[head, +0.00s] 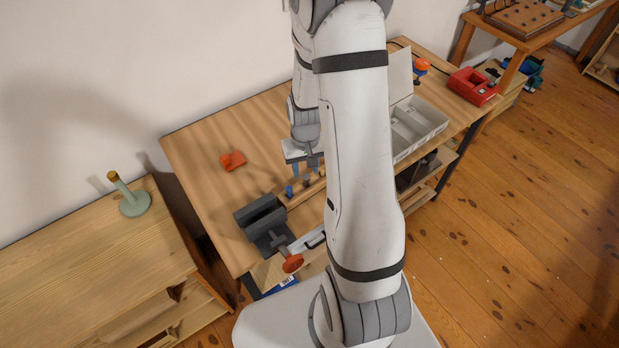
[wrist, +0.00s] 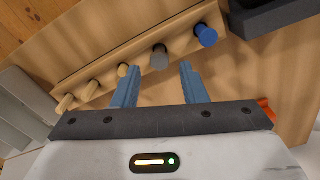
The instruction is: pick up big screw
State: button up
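I cannot tell for sure which is the big screw; none shows a clear thread. In the head view the rack is partly hidden by my arm; the blue piece (head: 289,191) and a dark one (head: 306,183) show. My gripper (wrist: 157,78) is open, its two blue fingers apart with nothing between them. The grey piece shows just beyond the gap. In the head view my gripper (head: 305,170) is over the bench beside the rack.
A dark vise (head: 259,218) with an orange handle end (head: 292,263) stands at the bench front. An orange block (head: 232,160) lies at the left. A light grey compartment box (head: 421,122) and a red item (head: 472,86) are at the right. The bench's left back is clear.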

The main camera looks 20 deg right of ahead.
aim_at(306, 176)
jog(key=shift+s+f+p, duration=0.1)
jog(key=shift+f+p, duration=0.4)
jog(key=shift+f, duration=1.6)
jog(key=shift+c, duration=0.2)
grip_shut()
